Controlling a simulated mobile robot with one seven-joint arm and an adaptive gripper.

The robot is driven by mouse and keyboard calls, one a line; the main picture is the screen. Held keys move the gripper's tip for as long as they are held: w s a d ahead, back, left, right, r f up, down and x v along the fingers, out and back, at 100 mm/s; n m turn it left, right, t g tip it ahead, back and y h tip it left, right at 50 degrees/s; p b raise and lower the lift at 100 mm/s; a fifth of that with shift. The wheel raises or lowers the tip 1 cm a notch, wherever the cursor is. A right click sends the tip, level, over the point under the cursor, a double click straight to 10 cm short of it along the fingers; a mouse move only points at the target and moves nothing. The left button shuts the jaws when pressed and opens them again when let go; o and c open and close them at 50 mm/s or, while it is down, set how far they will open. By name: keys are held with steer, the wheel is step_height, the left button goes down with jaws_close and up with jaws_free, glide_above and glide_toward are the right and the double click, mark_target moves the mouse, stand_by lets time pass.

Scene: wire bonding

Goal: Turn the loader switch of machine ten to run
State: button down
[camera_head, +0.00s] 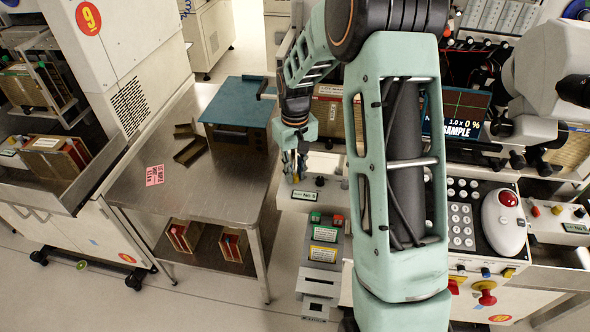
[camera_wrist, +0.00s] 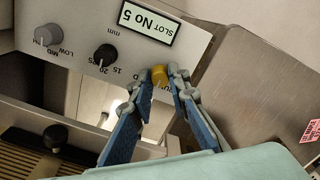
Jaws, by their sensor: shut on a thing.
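A small yellow switch knob (camera_wrist: 159,75) sits on a light grey control panel (camera_wrist: 60,65) in the wrist view. Partly covered lettering shows beside it; I cannot read the whole word. My gripper (camera_wrist: 160,82) has its two blue fingers on either side of the knob and is shut on it. In the camera_head view my gripper (camera_head: 294,172) reaches down to the panel strip left of my arm, above a label plate (camera_head: 305,196). The wrist view shows the label "SLOT No 5" (camera_wrist: 149,22). The knob's exact setting is hard to tell.
A black knob (camera_wrist: 105,54) and a grey knob (camera_wrist: 46,35) share the panel. A steel table (camera_head: 135,190) with a blue-green case (camera_head: 240,120) stands left. A keypad (camera_head: 461,225) and trackball (camera_head: 507,198) lie right of my arm. A round red-orange sign (camera_head: 500,318) is low right.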

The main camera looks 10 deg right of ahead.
mark_target(295, 175)
steer(key=n+p, duration=0.1)
steer(key=n, duration=0.3)
steer(key=shift+w+r+n, duration=0.1)
steer(key=shift+n, duration=0.2)
steer(key=shift+n+p, duration=0.75)
steer(key=shift+n, duration=1.55)
steer(key=c, duration=1.8)
jaws_free()
step_height(295, 175, up, 12)
steer(key=shift+f, duration=0.1)
